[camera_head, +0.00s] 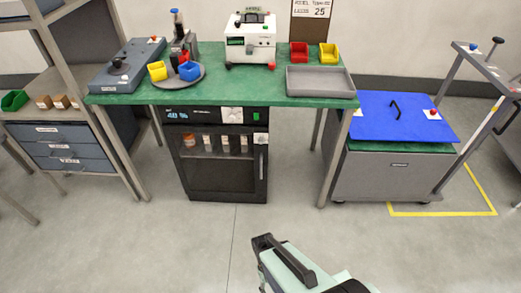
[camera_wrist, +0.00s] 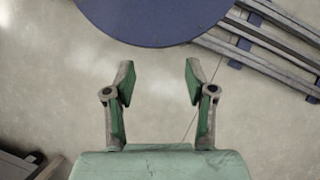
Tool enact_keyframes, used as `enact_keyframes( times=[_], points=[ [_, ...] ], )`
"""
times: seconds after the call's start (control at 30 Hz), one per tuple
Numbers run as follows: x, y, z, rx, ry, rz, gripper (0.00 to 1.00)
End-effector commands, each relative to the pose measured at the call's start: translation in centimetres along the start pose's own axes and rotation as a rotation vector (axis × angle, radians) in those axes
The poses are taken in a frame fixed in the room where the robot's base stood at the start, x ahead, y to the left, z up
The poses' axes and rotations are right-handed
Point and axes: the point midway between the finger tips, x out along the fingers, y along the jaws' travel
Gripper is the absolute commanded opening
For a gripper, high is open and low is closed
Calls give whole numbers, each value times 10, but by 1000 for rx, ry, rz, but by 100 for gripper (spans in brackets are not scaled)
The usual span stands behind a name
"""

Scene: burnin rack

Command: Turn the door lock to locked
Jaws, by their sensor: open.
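The black cabinet (camera_head: 225,190) stands under the green bench, with a glass door (camera_head: 222,172) that looks closed. A vertical handle (camera_head: 262,163) is on the door's right side. A small pale plate (camera_head: 260,140) sits above the handle and may carry the door lock. The lock's position is too small to read. My gripper (camera_wrist: 159,72) is open and empty in the wrist view, over bare floor. In the head view, my arm shows at the bottom, in front of the cabinet and well apart from it; the fingertips cannot be made out there.
The green bench (camera_head: 220,92) carries a grey tray (camera_head: 320,82), a white device (camera_head: 250,40) and colored bins. A blue-topped cart (camera_head: 392,168) stands right, a shelf rack (camera_head: 72,130) left. Floor before the cabinet is clear. A dark blue round surface (camera_wrist: 152,18) tops the wrist view.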

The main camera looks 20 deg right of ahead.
Motion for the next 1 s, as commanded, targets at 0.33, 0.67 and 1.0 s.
enact_keyframes(
  times=[0.33,0.67,1.0],
  points=[
    [-59,-46,-221,374,646,-361,55],
    [-242,-20,-327,1048,1196,-1118,55],
    [-353,71,-297,1576,1372,-2010,55]
  ],
)
